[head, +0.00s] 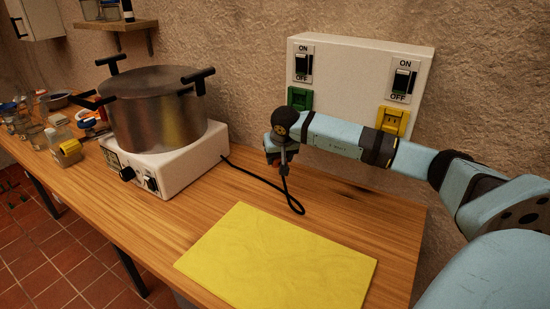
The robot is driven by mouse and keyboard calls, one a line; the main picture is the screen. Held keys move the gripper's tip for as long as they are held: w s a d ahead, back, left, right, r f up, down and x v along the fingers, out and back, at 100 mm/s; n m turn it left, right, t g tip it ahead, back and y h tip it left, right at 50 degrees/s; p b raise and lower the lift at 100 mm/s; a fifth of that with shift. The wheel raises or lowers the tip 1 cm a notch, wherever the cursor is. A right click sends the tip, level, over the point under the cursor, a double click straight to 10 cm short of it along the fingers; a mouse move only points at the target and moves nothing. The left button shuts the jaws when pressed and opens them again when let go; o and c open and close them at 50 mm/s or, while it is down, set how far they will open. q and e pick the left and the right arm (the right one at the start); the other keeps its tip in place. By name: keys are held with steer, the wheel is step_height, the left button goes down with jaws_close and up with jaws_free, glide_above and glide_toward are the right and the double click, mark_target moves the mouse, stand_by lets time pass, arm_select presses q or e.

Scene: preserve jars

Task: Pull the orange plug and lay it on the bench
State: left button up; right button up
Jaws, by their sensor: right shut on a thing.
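My right gripper (280,150) hangs over the bench in front of the socket panel, shut on the plug at the end of the black cable. Its fingers and wrist hide most of the plug, so its orange colour does not show clearly. The black cable (298,204) drops from beneath the gripper, loops near the bench and runs back to the white hot plate (168,165). The wooden bench (385,222) is bare just below and to the right of the gripper. My left gripper is not in view.
A white panel (350,85) on the wall carries two switches, a green socket (299,98) and a yellow socket (393,121). A large steel pot (155,110) stands on the hot plate. A yellow mat (280,262) covers the front bench. Jars and small items crowd the left end.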

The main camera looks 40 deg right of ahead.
steer(key=b, duration=0.2)
glide_above(278, 184)
steer(key=s, duration=0.1)
steer(key=f, duration=0.5)
steer(key=shift+a, duration=0.2)
steer(key=shift+a+f+b, duration=0.1)
steer(key=shift+f+b, duration=0.25)
steer(key=shift+f, duration=0.65)
arm_select(q)
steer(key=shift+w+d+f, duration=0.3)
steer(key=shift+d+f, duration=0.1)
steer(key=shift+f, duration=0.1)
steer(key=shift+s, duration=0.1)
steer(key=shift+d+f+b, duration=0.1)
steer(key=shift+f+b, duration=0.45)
steer(key=shift+b, duration=0.1)
arm_select(e)
steer(key=shift+f, duration=0.65)
steer(key=o, duration=1.1)
